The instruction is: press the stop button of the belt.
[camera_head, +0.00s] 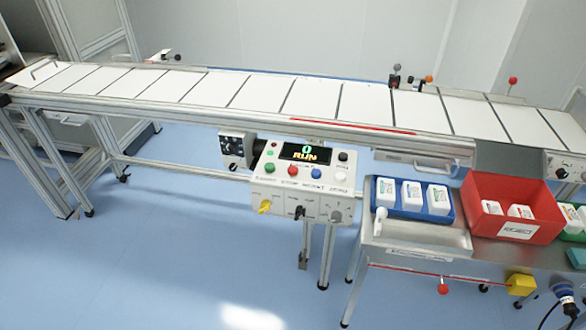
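The control box (300,195) is a white panel fixed at the front of the belt (260,92), in the middle of the view. Its dark display (312,153) shows a green 0 above the word RUN. Below the display is a row of buttons: a green button (269,168), a red button (292,170), a blue button (316,173) and a white button (340,176). A black knob (342,156) sits right of the display. The labels under the buttons are too small to read surely. Neither of my grippers is in view.
A steel table (425,236) stands right of the control box. It bears a blue tray (440,213) with several white packs and a red REJECT bin (485,187) with white packs. A small grey box (237,148) is left of the panel. The blue floor in front is clear.

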